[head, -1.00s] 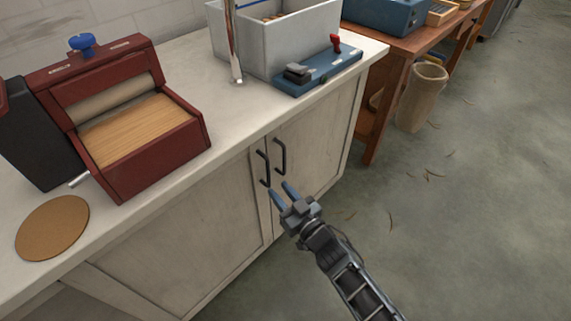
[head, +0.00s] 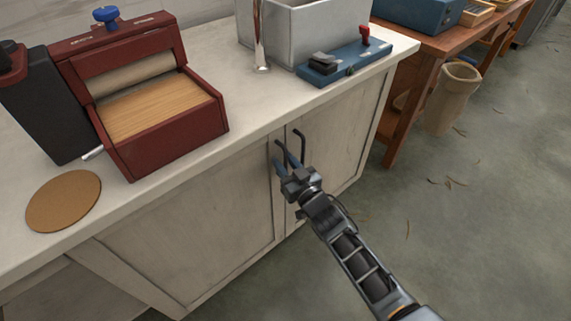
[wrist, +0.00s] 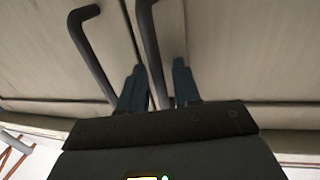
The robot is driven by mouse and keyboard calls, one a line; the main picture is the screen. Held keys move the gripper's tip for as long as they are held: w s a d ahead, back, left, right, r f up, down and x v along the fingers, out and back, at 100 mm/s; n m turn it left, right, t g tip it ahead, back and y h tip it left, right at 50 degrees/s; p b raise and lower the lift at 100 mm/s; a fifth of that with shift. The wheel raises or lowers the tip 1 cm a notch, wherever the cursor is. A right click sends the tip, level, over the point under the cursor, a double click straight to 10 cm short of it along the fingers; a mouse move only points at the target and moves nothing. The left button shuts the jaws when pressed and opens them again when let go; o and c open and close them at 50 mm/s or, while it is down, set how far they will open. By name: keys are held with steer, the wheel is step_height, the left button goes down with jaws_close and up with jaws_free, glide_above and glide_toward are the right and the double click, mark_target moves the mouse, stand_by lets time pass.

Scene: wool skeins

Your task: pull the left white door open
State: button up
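The left white door (head: 200,235) is shut, flush with the cabinet front. Its dark bar handle (head: 279,150) stands near the seam, beside the right door's handle (head: 301,145). My gripper (head: 285,163) is at the left door's handle, fingers pointing at the doors. In the wrist view my gripper (wrist: 159,88) is open, with the handle nearest the right, the left door's handle (wrist: 150,45), running between its two blue fingers. I see gaps beside the bar, so it is not clamped. The right door's handle (wrist: 92,50) lies outside the fingers. Part of the left handle is hidden behind my gripper.
The white counter (head: 235,135) above holds a dark red drum machine (head: 160,125), a round brown disc (head: 63,201), a grey tub (head: 325,30) and a blue clamp board (head: 345,65). A wooden bench (head: 410,80) and a bin (head: 452,98) stand right. Floor in front is open.

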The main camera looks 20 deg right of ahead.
jaws_close()
steer(key=shift+s, duration=0.15)
stand_by(0.4)
